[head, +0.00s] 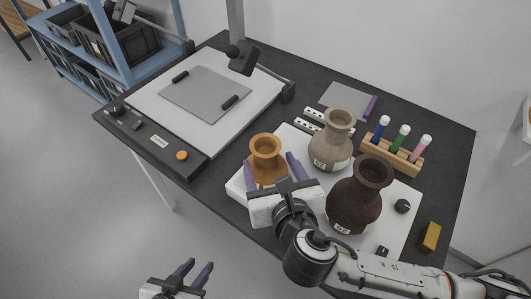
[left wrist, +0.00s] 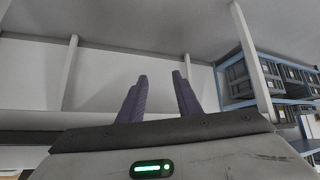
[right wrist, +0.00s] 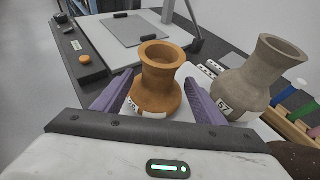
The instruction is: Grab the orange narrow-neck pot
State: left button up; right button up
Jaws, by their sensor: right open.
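The orange narrow-neck pot (head: 265,153) stands upright on the white board at the front of the table. It also shows in the right wrist view (right wrist: 158,85), between the two purple fingers, with a label low on its body. My right gripper (head: 272,176) is open, its fingers on either side of the pot's body; whether they touch it I cannot tell. The pot's lower part is partly hidden by the gripper in the head view. My left gripper (head: 193,272) is open and empty, low in front of the table; its parted fingers show in the left wrist view (left wrist: 160,95).
A grey pot (head: 332,140) and a dark brown pot (head: 356,195) stand close on the right. Behind them is a wooden rack (head: 392,155) with several tubes. A flat device (head: 205,92) with a lamp arm fills the table's left. A yellow block (head: 430,237) lies at the right edge.

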aim_at(262, 150)
jog(key=x, duration=0.7)
jog(key=shift+w+a, duration=0.15)
jog(key=shift+a, duration=0.1)
jog(key=c, duration=1.6)
grip_shut()
